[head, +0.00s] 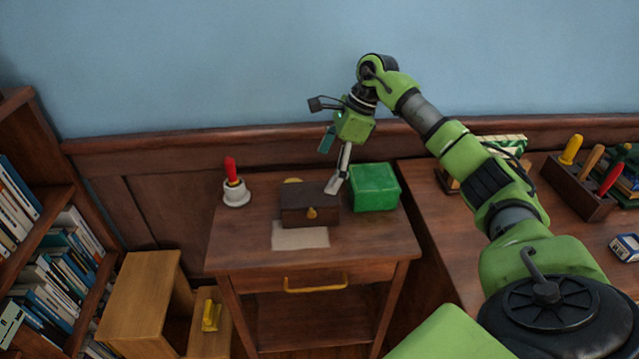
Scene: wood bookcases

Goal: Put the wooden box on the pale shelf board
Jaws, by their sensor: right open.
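The wooden box (296,205), dark brown with a gold clasp on its front, stands closed on the small wooden table (377,237). A pale flat rectangle (300,237) lies on the tabletop along the box's front; I cannot tell whether it is the pale shelf board. My right gripper (332,163) is open and empty, above and behind the box's right side. One finger reaches down close to the box's back right corner; I cannot tell whether it touches. My left gripper is out of view.
A green box (375,187) stands close right of the wooden box. A white bell-like object with a red handle (235,187) stands at left. A light wood step unit (140,285), bookcase (40,180) and right-hand desk (440,225) flank the table. Its front left top is clear.

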